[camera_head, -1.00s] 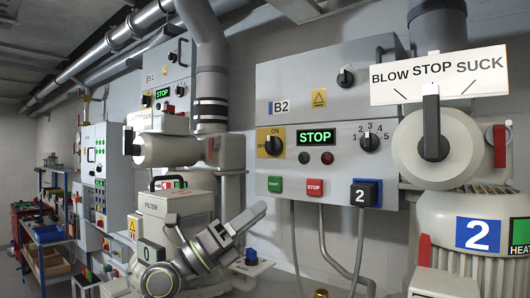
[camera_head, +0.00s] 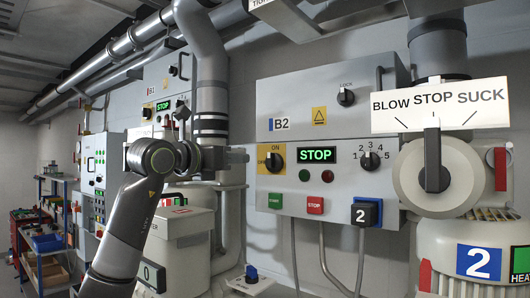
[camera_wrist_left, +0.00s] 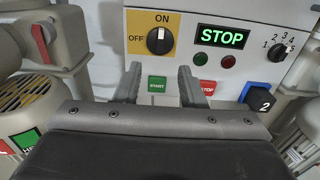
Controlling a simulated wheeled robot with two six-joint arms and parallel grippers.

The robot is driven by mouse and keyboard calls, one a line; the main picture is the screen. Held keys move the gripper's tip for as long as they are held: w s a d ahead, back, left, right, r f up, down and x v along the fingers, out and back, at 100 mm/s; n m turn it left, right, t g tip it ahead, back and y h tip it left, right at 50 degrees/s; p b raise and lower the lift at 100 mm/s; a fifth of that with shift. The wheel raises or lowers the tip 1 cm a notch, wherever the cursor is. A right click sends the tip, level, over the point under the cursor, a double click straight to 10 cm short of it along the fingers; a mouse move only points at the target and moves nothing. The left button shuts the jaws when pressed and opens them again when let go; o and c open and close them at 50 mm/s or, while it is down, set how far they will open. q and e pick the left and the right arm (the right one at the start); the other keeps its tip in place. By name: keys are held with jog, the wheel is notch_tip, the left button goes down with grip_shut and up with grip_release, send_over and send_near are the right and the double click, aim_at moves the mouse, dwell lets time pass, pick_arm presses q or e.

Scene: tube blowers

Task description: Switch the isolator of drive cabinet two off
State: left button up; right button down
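Drive cabinet two is the grey box marked B2 (camera_head: 330,110) on the wall. Its isolator, a black rotary knob (camera_head: 276,161) on a yellow ON/OFF plate, is at the panel's lower left. In the left wrist view the isolator knob (camera_wrist_left: 160,40) has its white mark pointing up at ON. My left gripper (camera_head: 240,160) is just left of the isolator, apart from it. In the left wrist view my left gripper (camera_wrist_left: 160,88) is open and empty, its fingers below the knob, with the green START button showing between them. My right gripper is out of view.
The display (camera_head: 316,155) reads STOP. Below the isolator are the green START (camera_head: 275,201) and red STOP (camera_head: 315,205) buttons. A speed selector (camera_head: 369,160) and a blue-backed number 2 knob (camera_head: 365,213) are to the right. A large grey pipe (camera_head: 208,80) runs left of the cabinet.

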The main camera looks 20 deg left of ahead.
aim_at(269, 159)
pick_arm(q)
jog(key=p+x, duration=0.6)
jog(key=x, duration=0.5)
jog(key=shift+w+d, duration=0.1)
jog(key=shift+w, duration=0.15)
jog(key=shift+w+d+p, duration=0.2)
jog(key=shift+w+p, duration=0.2)
jog(key=shift+w, duration=0.05)
jog(key=shift+f, duration=0.1)
jog(key=shift+c, duration=0.3)
grip_shut()
